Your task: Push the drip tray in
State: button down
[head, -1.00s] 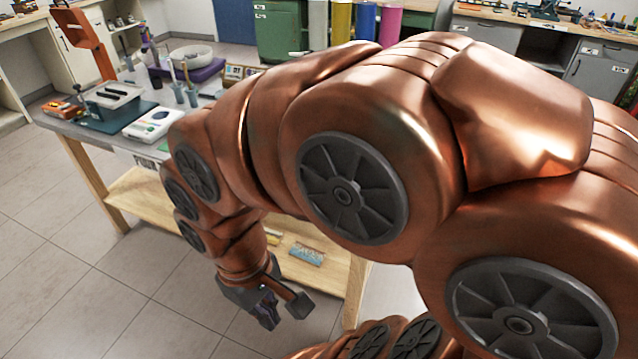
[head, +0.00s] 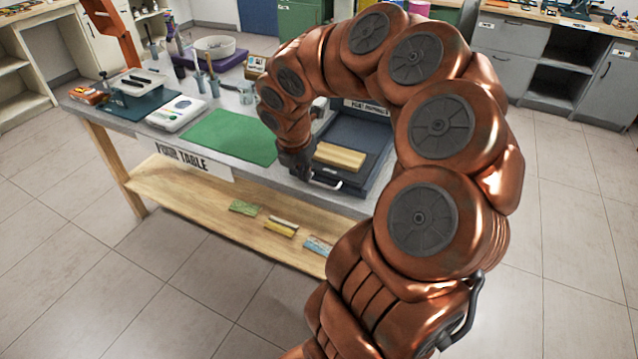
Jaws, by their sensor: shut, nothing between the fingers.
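A dark blue-grey tray (head: 381,168), which I take for the drip tray, sits at the right part of the table near its front edge. A pale yellow block (head: 340,157) lies on it. A light, bar-like handle (head: 327,184) shows at its front. How far the tray sticks out is hard to tell, as my arm hides its right side. My gripper (head: 299,172) points down at the tray's front left corner, close to the handle. It is shut and empty; whether it touches the tray cannot be told.
The table (head: 236,176) carries a green mat (head: 232,136) left of my gripper, a white device (head: 176,113), cups and a purple tray with a bowl (head: 214,46). Several small blocks lie on the wooden lower shelf (head: 185,200). The floor in front is clear.

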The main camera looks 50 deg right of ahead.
aim_at(319, 183)
jog(key=shift+n, duration=0.3)
jog(key=shift+w+d+f+p, duration=0.45)
jog(key=shift+d+f, duration=0.8)
jog(key=shift+f, duration=0.55)
jog(key=shift+w+d+f+p, duration=0.3)
jog(key=shift+d+f+p, duration=0.2)
jog(key=shift+d+f, duration=1.05)
jog(key=shift+w+d+f+p, duration=0.45)
jog(key=shift+d+f, duration=0.55)
jog(key=shift+f, duration=1)
